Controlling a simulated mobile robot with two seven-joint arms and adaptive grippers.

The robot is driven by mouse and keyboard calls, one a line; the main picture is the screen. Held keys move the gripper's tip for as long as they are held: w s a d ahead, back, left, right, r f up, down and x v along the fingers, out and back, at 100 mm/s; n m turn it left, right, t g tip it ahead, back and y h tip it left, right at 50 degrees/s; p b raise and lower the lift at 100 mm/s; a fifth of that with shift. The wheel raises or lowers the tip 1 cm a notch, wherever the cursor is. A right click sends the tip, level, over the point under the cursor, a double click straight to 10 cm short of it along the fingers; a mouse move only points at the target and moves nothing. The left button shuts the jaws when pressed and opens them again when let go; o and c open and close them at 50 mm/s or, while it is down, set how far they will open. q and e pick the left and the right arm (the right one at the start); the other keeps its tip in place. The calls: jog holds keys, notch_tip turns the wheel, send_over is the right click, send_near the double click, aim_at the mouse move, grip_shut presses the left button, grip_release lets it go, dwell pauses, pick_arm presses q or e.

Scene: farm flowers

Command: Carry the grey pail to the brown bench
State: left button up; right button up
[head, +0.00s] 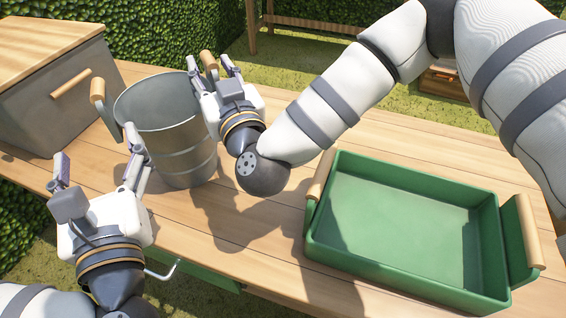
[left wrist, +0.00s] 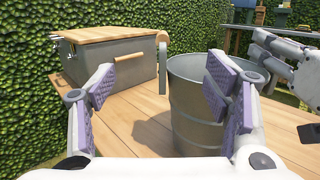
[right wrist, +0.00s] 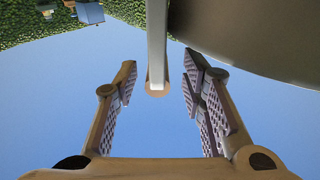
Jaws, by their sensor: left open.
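The grey pail (head: 165,120) stands upright on the wooden table, with a wooden-grip handle on each side. My right gripper (head: 213,72) is at the pail's right handle (head: 208,60). In the right wrist view, its fingers (right wrist: 157,92) are apart, with the handle's bar (right wrist: 157,45) between them, not visibly clamped. My left gripper (head: 98,165) is open and empty, in front of the pail and below its left handle (head: 97,90). In the left wrist view, the pail (left wrist: 198,110) shows beyond and between the open fingers. A brown wooden bench (head: 310,24) shows partly on the grass behind.
A grey box with a wooden lid (head: 50,85) stands left of the pail. A green tray (head: 400,225) with wooden grips sits on the table (head: 240,255) at right. My right arm spans above the table between pail and tray. Hedges (head: 170,30) close off the back.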

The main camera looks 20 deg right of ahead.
jog(key=o, duration=0.8)
jog(key=shift+s+d+f, duration=0.1)
jog(key=shift+s+f, duration=0.1)
jog(key=shift+s, duration=1.8)
jog(key=shift+s+d+f, duration=0.1)
jog(key=shift+s+f, duration=0.1)
jog(key=shift+s, duration=1.8)
jog(key=shift+s+f, duration=0.2)
jog(key=shift+s, duration=1.8)
